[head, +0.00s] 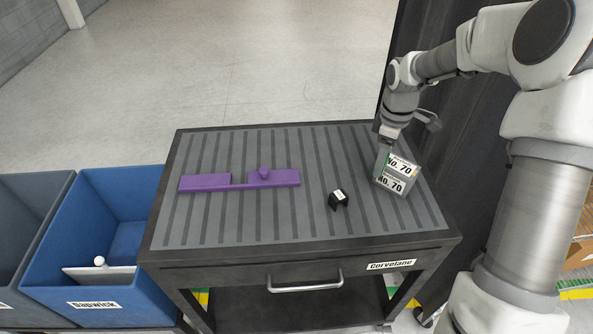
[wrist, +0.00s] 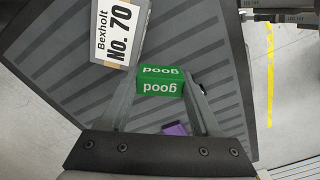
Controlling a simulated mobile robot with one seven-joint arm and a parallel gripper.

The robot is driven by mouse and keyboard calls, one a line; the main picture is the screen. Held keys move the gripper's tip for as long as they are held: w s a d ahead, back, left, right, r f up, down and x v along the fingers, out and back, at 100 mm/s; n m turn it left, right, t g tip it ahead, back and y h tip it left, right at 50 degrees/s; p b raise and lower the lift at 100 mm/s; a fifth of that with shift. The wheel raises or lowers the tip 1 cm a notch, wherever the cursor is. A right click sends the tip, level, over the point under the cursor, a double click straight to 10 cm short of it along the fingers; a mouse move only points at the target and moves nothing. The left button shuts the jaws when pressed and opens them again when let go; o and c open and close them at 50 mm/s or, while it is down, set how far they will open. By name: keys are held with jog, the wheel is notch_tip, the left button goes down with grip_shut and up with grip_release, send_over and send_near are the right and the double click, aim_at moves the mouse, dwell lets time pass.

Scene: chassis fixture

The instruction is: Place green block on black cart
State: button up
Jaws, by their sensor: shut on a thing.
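The black cart (head: 300,252) stands in the middle of the head view, with a grey ribbed top and a "Corvelane" label. My gripper (head: 386,150) is over the right part of its top. In the head view the block is mostly hidden behind a grey "No. 70" box (head: 397,178). I cannot tell whether the block touches the top. The box also shows in the wrist view (wrist: 112,25), close beside the left finger.
A small black bracket (head: 338,200) lies right of centre. A blue "Dapwick" bin (head: 95,290) and a grey bin (head: 25,235) stand left of the cart. The ribbed top between these pieces is bare.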

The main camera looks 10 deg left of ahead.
jog(key=w+n, duration=0.1)
jog(key=n, duration=0.1)
jog(key=w+r+n+p, duration=0.1)
jog(key=n, duration=0.1)
jog(key=shift+w+r+n, duration=0.15)
jog(key=shift+w+n, duration=0.15)
jog(key=n, duration=0.2)
send_over(331, 175)
notch_tip(331, 175, down, 7)
jog(key=shift+w+d+r+p, duration=0.1)
jog(key=shift+r+p, duration=0.05)
jog(key=shift+p, duration=0.3)
jog(key=shift+f, duration=2.05)
jog(key=shift+f, duration=0.2)
jog(key=o, duration=1.3)
